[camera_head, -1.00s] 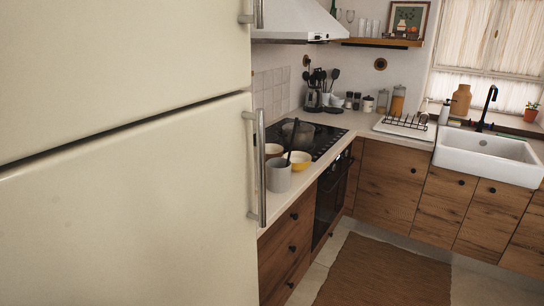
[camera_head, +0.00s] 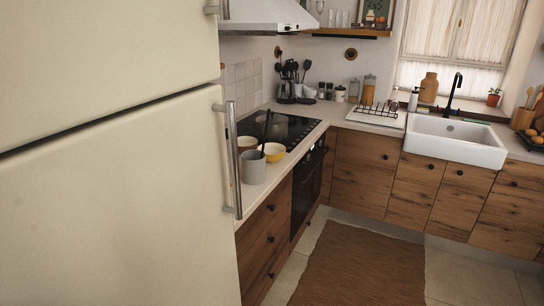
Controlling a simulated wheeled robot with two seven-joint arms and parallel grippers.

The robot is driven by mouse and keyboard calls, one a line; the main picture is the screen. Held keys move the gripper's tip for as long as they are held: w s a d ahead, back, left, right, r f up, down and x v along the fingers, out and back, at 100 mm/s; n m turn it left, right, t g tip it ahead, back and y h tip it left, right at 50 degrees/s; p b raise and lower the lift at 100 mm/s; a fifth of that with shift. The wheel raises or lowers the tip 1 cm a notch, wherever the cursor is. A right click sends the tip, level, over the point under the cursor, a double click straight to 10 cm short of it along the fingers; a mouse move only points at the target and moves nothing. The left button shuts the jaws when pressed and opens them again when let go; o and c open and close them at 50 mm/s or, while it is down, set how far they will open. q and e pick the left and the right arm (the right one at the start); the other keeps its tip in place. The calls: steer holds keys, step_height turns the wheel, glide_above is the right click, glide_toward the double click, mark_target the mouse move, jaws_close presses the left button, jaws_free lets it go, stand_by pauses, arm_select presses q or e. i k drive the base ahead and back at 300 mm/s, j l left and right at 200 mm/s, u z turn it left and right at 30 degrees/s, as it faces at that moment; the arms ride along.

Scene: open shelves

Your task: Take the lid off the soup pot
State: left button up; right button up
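The cooktop is set in the counter beyond the fridge. Neither of my grippers is in view.
A large cream fridge (camera_head: 110,190) fills the left side, its handle (camera_head: 232,160) jutting out. The white sink (camera_head: 455,140) is at right. Floor with a brown rug (camera_head: 360,268) is open.

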mark_target(275, 134)
steer(key=i+l+z, duration=0.2)
steer(key=i+l, duration=0.2)
steer(key=i+l+z, duration=0.25)
steer(key=i+l, duration=0.15)
steer(key=i+l+z, duration=0.2)
steer(key=i, duration=0.35)
steer(key=i+l+z, duration=0.25)
steer(key=i, duration=0.25)
steer(key=i+u, duration=0.3)
steer(key=i, duration=0.25)
steer(key=i+l+u, duration=0.3)
steer(key=i, duration=0.2)
steer(key=i+u, duration=0.2)
steer(key=u, duration=0.25)
steer(key=i+l+u, duration=0.1)
steer(key=u, duration=0.4)
steer(key=i+l+u, duration=0.2)
steer(key=u, duration=0.25)
steer(key=i+l+u, duration=0.2)
steer(key=u, duration=0.25)
steer(key=i+l+u, duration=0.15)
steer(key=u, duration=0.3)
steer(key=i+l+u, duration=0.25)
steer(key=u, duration=0.25)
steer(key=i+l+u, duration=0.1)
steer(key=l+u, duration=0.2)
steer(key=u, duration=0.15)
